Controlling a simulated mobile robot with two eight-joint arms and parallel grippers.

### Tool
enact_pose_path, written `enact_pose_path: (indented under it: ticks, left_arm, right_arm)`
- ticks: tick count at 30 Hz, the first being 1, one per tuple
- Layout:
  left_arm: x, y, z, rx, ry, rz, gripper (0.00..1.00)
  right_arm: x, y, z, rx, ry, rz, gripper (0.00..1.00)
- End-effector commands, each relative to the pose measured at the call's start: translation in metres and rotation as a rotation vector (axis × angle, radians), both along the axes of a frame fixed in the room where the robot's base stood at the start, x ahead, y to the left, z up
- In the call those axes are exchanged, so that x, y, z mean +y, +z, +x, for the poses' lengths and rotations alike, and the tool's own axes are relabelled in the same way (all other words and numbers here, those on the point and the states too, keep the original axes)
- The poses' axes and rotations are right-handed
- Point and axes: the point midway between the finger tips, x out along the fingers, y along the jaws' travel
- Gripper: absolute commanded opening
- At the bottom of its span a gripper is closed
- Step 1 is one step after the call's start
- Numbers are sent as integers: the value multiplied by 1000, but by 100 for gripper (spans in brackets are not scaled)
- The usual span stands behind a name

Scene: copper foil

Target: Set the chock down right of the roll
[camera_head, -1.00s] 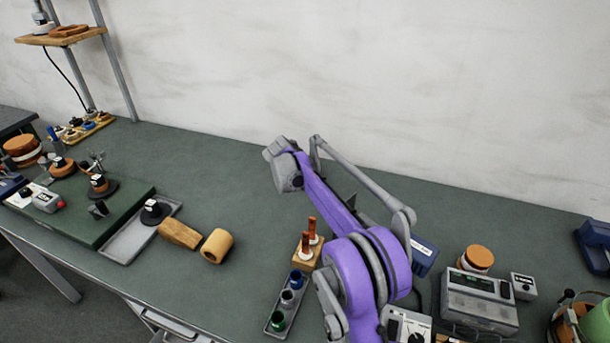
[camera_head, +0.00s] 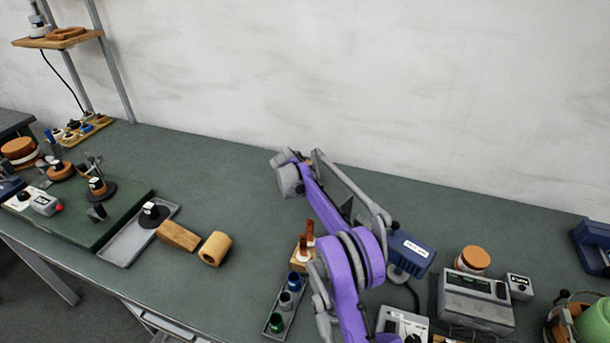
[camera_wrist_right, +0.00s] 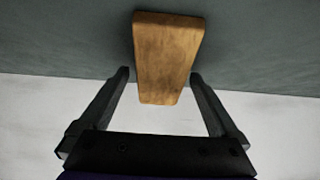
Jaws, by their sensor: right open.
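A tan roll (camera_head: 215,248) with a dark hole in its end lies on its side on the green bench top. One wooden wedge-shaped chock (camera_head: 178,235) lies close against its left side; the bench right of the roll is bare. My right gripper (camera_wrist_right: 160,74) is open, with a tapered wooden block (camera_wrist_right: 168,55), apparently another chock, between its fingertips and narrow gaps at its sides. In the head view my right wrist hides nearly all of this block; only a small brown patch shows behind it. My left gripper is out of view.
A grey tray (camera_head: 116,250) with a black-based part stands left of the chock. A wooden holder (camera_head: 300,262) and a rack of coloured cups (camera_head: 273,312) stand right of the roll, past free bench. A blue box (camera_head: 410,250) is beside my arm.

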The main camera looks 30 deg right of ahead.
Motion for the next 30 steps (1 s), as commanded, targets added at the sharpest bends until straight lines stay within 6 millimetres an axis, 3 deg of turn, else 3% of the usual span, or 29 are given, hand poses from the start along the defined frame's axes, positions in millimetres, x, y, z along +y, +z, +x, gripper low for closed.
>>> enact_pose_path:
  ticks: [2, 16, 24, 30]
  left_arm:
    - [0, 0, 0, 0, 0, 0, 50]
    - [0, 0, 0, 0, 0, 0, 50]
    - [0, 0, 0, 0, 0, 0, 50]
    - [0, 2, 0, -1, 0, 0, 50]
  right_arm:
    - [0, 0, 0, 0, 0, 0, 87]
    - [0, 0, 0, 0, 0, 0, 2]
    - [0, 4, 0, 0, 0, 0, 0]
    - [0, 34, 0, -1, 0, -1, 0]
